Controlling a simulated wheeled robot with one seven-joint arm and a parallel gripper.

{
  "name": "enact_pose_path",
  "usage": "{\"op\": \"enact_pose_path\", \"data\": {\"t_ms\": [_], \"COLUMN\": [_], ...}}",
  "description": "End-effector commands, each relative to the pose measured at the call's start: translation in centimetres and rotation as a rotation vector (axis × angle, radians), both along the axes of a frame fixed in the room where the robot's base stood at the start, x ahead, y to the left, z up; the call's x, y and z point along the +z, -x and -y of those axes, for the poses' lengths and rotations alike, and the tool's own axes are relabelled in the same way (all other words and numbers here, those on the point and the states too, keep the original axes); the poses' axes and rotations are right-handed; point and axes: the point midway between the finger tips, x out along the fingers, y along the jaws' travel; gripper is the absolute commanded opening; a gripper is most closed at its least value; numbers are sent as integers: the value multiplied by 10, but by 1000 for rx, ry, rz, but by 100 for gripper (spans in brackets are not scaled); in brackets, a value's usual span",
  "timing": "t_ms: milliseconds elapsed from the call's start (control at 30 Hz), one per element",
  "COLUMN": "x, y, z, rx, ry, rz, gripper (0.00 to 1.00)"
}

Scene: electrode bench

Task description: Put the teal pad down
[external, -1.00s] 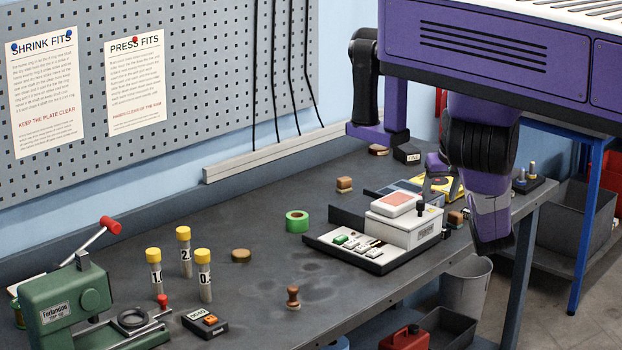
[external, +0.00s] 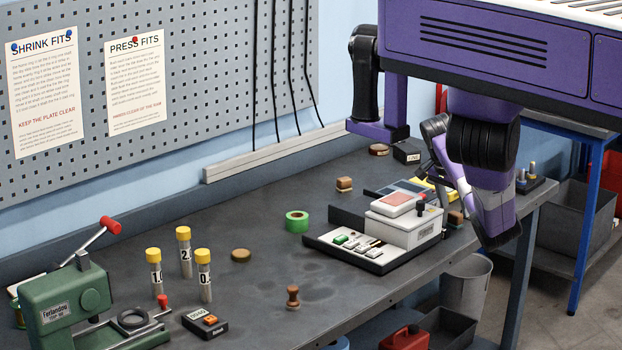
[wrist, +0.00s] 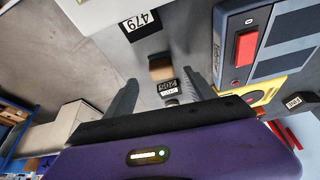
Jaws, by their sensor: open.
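My gripper (wrist: 160,84) is open, its two dark fingers apart with nothing held between them in the wrist view. Beyond the fingertips, a small tan and dark block (wrist: 161,68) stands on the grey bench with small number labels near it.
A blue-grey device with a red button (wrist: 245,47) and a yellow piece (wrist: 268,88) lie right of my fingers.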

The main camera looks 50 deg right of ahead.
Motion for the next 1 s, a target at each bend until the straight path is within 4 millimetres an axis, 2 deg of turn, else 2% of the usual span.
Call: {"op": "enact_pose_path", "data": {"t_ms": [200,300,567,667,900,1000], "x": [-29,-38,-41,-41,-41,-41], "y": [-2,-2,-2,-2,-2,-2], "z": [10,13,14,14,14,14], "rx": [-2,-2,0,0,0,0], "ry": [-1,0,0,0,0,0], "rz": [-2,-1,0,0,1,1], "gripper": [64,64,64,48,1,0]}}
